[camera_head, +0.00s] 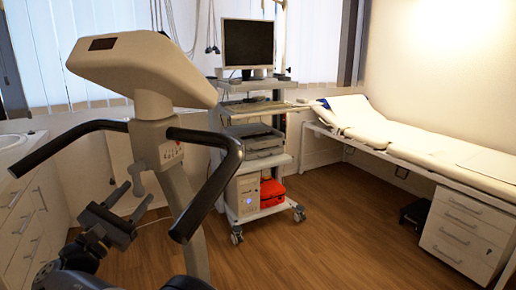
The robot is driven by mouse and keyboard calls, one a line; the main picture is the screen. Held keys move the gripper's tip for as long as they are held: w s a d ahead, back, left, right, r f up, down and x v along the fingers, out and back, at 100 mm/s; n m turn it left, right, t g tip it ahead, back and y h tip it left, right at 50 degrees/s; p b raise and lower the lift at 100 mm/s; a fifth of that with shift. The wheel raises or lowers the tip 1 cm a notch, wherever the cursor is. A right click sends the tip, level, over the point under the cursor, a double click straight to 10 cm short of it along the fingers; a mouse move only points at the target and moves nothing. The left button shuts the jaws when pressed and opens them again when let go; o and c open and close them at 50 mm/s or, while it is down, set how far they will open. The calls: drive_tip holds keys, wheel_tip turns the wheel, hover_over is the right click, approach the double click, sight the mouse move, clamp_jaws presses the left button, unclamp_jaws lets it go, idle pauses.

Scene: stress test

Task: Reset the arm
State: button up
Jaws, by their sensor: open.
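My gripper (130,201) is at the lower left, at the end of my dark arm, which rises from the bottom edge. Its two fingers point up and stand apart, with nothing seen between them. An exercise bike (142,65) with a beige console and post fills the left foreground. Its black handlebars (205,188) curve on both sides of the post. My gripper appears between the left handlebar and the post in the picture; I cannot tell how close it is to them in depth.
A wheeled cart (262,160) with a monitor (248,43), printer and red bag stands at the back. A white examination bed (420,139) runs along the right wall above a drawer cabinet (462,228). White drawers (30,210) line the left. The wooden floor (330,230) is clear at centre right.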

drive_tip(key=shift+x, duration=1.05)
drive_tip(key=shift+s, duration=0.1)
drive_tip(key=v, duration=1)
drive_tip(key=x, duration=1)
drive_tip(key=shift+s+d+r+n+y+p, duration=0.15)
drive_tip(key=shift+d+n+y, duration=0.2)
drive_tip(key=shift+n, duration=0.55)
drive_tip(key=shift+d+f+n+y+p, duration=0.1)
drive_tip(key=shift+d+n+y+p, duration=0.2)
drive_tip(key=shift+n, duration=0.6)
drive_tip(key=shift+a, duration=0.1)
